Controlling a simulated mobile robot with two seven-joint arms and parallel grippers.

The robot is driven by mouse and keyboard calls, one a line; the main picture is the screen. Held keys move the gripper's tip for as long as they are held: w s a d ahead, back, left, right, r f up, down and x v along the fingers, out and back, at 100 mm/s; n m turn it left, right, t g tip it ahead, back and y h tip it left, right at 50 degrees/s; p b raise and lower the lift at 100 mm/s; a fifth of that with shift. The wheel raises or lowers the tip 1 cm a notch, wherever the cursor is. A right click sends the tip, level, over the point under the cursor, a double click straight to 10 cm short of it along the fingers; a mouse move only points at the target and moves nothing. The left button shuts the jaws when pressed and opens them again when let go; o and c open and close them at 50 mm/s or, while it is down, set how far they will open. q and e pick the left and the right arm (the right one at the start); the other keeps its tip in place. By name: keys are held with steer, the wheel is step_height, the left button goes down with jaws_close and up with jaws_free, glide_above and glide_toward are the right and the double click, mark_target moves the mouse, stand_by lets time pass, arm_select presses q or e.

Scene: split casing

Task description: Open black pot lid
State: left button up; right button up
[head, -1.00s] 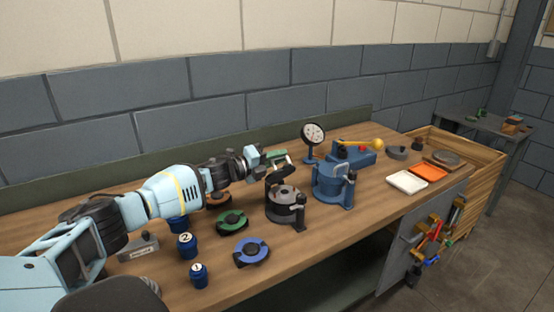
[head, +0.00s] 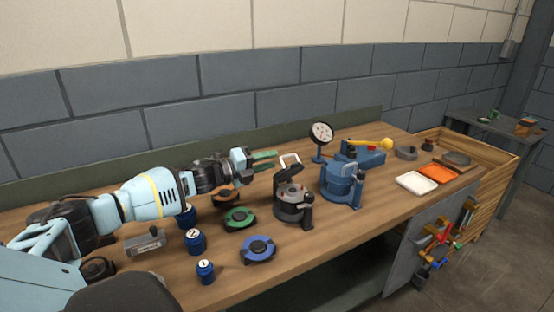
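The black pot (head: 293,208) stands on the workbench right of the middle, with its grey inside open to view. Its lid (head: 289,162) is raised above the back of the pot and stands close to upright. My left gripper (head: 268,162) is just left of the raised lid, above and behind the pot. Its green-tipped fingers are apart, and I see nothing between them. Whether a finger touches the lid is too small to tell. My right gripper is not in view.
Green (head: 240,219) and blue (head: 257,249) rings and numbered blue jars (head: 195,241) lie left of the pot. A blue pot (head: 342,184) and a dial gauge (head: 321,134) stand to its right. White (head: 417,183) and orange (head: 438,174) trays lie farther right.

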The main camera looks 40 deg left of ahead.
arm_select(q)
steer(key=shift+s+a, duration=0.2)
steer(key=shift+s, duration=0.45)
steer(key=shift+r, duration=0.1)
steer(key=shift+c, duration=0.4)
